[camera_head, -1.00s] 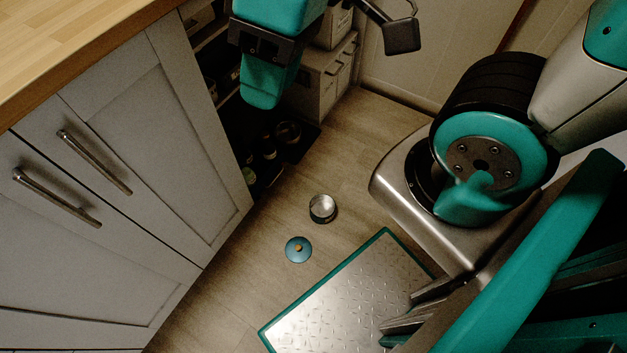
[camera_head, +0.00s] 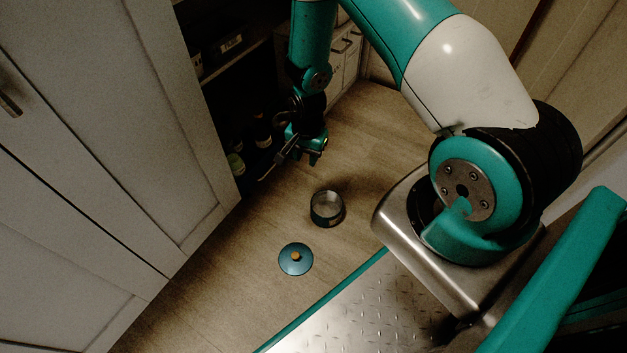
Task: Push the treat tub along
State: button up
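A small round open tub (camera_head: 327,208), dark-sided with a pale inside, stands upright on the wooden floor in the middle of the head view. I take it for the treat tub. A blue disc with an orange knob (camera_head: 295,259), which looks like a lid, lies flat on the floor just below and left of the tub, apart from it. My gripper (camera_head: 291,160) hangs from the arm above and left of the tub in the picture, apart from it. Its fingers are small and dark, so I cannot tell whether they are open or shut.
Grey cabinet doors (camera_head: 75,130) fill the left. Dark shelves with several bottles (camera_head: 262,130) stand open behind my gripper. Drawers (camera_head: 347,58) are at the back. Bare floor (camera_head: 375,135) lies behind and right of the tub.

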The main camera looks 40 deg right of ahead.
jog(key=m, duration=0.1)
send_over(313, 200)
notch_tip(313, 200, down, 5)
jog(key=shift+w+d+b, duration=0.15)
jog(key=shift+d+b, duration=0.1)
jog(key=shift+b, duration=0.05)
jog(key=shift+f, duration=0.1)
notch_tip(313, 200, down, 17)
jog(key=b, duration=0.9)
jog(key=shift+f+b, duration=0.15)
jog(key=shift+b, duration=0.25)
grip_shut()
